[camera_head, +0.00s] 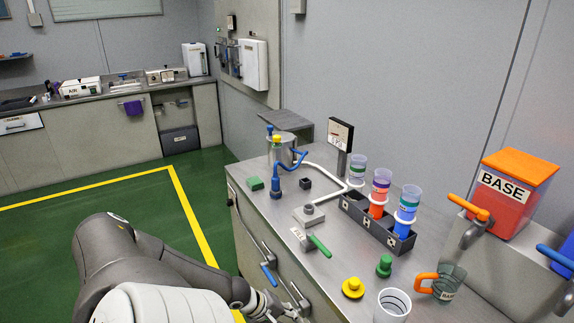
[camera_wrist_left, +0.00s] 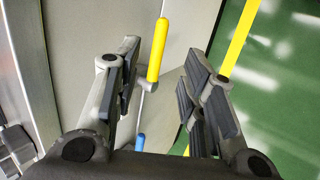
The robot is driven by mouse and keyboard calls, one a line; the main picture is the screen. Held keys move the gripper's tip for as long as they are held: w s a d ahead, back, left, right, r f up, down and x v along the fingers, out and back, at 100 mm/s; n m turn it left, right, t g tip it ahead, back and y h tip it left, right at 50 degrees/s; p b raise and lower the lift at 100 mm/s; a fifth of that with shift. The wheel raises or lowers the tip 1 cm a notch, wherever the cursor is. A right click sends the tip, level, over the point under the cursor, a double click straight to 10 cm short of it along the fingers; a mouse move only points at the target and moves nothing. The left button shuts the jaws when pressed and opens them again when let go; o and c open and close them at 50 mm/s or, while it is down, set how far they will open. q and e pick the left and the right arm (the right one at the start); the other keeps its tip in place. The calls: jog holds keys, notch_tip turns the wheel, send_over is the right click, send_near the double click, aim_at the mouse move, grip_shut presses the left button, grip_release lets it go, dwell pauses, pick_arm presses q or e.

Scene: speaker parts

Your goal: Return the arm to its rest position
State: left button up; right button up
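My left arm (camera_head: 150,270) comes in from the lower left in the head view, in front of the counter's cabinet side. My left gripper (camera_head: 275,308) is low beside the cabinet front, partly cut off by the lower edge. In the left wrist view the left gripper (camera_wrist_left: 162,78) has its fingers wide apart with nothing held. A yellow handle (camera_wrist_left: 157,50) shows beyond the gap between the fingers, with a blue handle end (camera_wrist_left: 140,141) below it. My right arm and gripper are not in the frames.
The counter (camera_head: 320,275) holds a dark rack (camera_head: 377,225) with cups, a metal pot (camera_head: 283,150), a yellow knob (camera_head: 353,287) and a striped cup (camera_head: 392,306). A red BASE container (camera_head: 508,200) stands at right. Cabinet handles (camera_head: 268,274) protrude near the gripper. Green floor at left is clear.

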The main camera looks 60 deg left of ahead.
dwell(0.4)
pick_arm(q)
jog(key=s+a+f+n+y, duration=0.15)
jog(key=s+f+n, duration=0.25)
jog(key=f+n, duration=0.8)
jog(key=s+a+f+n+y, duration=0.15)
jog(key=s+f+n, duration=0.35)
jog(key=n, duration=1.2)
jog(key=s+d+f+n+g, duration=0.2)
jog(key=s+d+f+n, duration=0.3)
jog(key=d+n, duration=0.3)
jog(key=s+d+f+n+g, duration=0.2)
jog(key=s+d+f+n, duration=0.3)
jog(key=d+n, duration=0.2)
jog(key=s+d+f+n+g+h, duration=0.1)
jog(key=s+d+f+n, duration=0.4)
jog(key=d+n, duration=0.3)
jog(key=shift+s+d+f+n+g, duration=0.35)
jog(key=shift+s+d, duration=0.25)
jog(key=shift+d, duration=0.5)
jog(key=shift+s+a, duration=0.1)
